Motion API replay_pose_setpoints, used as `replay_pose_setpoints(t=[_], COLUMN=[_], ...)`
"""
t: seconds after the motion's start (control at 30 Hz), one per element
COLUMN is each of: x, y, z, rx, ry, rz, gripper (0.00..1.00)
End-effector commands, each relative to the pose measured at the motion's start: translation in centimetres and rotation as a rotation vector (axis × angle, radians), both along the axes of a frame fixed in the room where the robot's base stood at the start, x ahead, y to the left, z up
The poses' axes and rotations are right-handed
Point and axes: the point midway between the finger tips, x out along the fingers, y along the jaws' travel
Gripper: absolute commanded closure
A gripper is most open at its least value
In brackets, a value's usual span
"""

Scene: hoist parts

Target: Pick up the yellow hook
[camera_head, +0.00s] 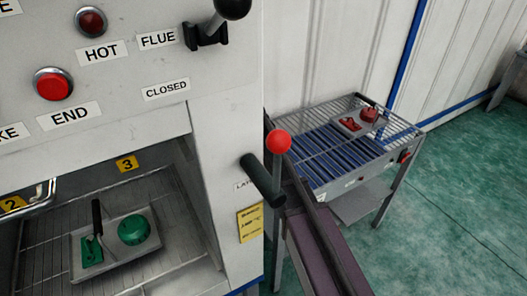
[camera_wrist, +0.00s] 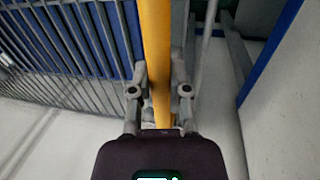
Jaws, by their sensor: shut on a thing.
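The yellow hook shows in the wrist view as a long straight yellow bar (camera_wrist: 156,35) running from the top edge down between my gripper's fingers. Its ends are not visible, so I cannot see a hooked part. My gripper (camera_wrist: 159,75) has one finger on each side of the bar and is shut on it. Neither the hook nor my gripper shows in the head view.
A grey cabinet (camera_head: 225,130) with an open bay stands at left; a tray (camera_head: 150,262) of green parts lies inside. A roller table (camera_head: 330,165) at right bears a tray with red parts. A red-knobbed lever (camera_head: 279,141) stands between. Green floor (camera_head: 450,200) is open at right.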

Motion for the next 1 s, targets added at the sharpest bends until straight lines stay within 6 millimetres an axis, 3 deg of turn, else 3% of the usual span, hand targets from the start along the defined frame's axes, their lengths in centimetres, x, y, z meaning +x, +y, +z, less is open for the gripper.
replay_pose_setpoints(t=[0.6,1.0], x=[0.0,0.0], y=[0.0,0.1], z=[6.6,8.4], rx=[0.000,0.000], ry=[0.000,0.000], rz=[0.000,0.001], gripper=[1.00,1.00])
